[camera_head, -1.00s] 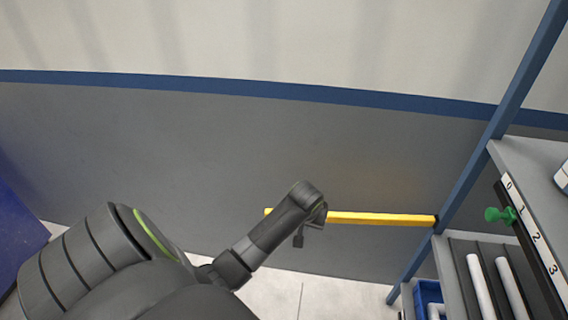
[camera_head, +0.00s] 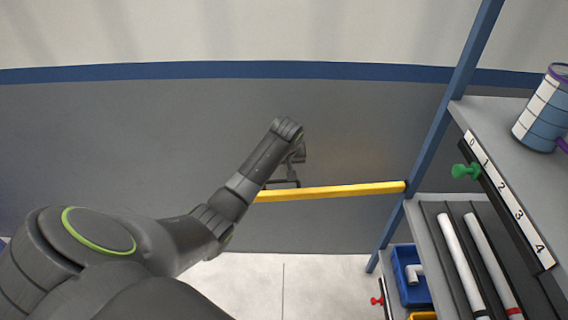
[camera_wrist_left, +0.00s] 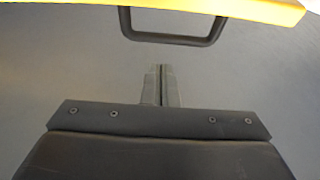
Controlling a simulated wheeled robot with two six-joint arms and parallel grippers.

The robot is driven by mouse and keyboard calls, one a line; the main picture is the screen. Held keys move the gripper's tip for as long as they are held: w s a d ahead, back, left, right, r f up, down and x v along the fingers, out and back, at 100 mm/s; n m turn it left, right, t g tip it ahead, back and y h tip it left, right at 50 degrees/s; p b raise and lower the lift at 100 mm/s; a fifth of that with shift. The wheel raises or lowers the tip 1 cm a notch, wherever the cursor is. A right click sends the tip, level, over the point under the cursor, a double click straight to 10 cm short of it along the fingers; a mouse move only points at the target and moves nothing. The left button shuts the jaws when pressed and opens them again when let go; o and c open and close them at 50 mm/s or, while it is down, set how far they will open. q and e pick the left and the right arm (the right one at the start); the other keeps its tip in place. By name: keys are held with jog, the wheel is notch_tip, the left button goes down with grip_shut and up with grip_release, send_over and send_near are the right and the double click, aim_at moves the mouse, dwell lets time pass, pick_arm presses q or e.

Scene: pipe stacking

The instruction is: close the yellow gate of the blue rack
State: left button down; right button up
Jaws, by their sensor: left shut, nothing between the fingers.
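The yellow gate (camera_head: 340,191) is a bar that sticks out to the left from the post of the blue rack (camera_head: 437,130), so it stands open. Its left end is hidden behind my arm. A dark handle (camera_head: 288,184) is on the bar; in the left wrist view the handle (camera_wrist_left: 178,41) hangs as a loop from the yellow bar (camera_wrist_left: 225,8). My left gripper (camera_head: 299,156) is on the far side of the bar, close to the handle. In the left wrist view its fingers (camera_wrist_left: 160,72) are shut and empty, with the tips just short of the handle. My right gripper is not in view.
A blue bin (camera_head: 408,270) sits low. A grey wall (camera_head: 130,140) stands behind; the floor (camera_head: 300,280) below the bar is clear.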

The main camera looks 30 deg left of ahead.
pick_arm(q)
jog(key=b+x, duration=0.1)
jog(key=x, duration=0.4)
dwell(0.3)
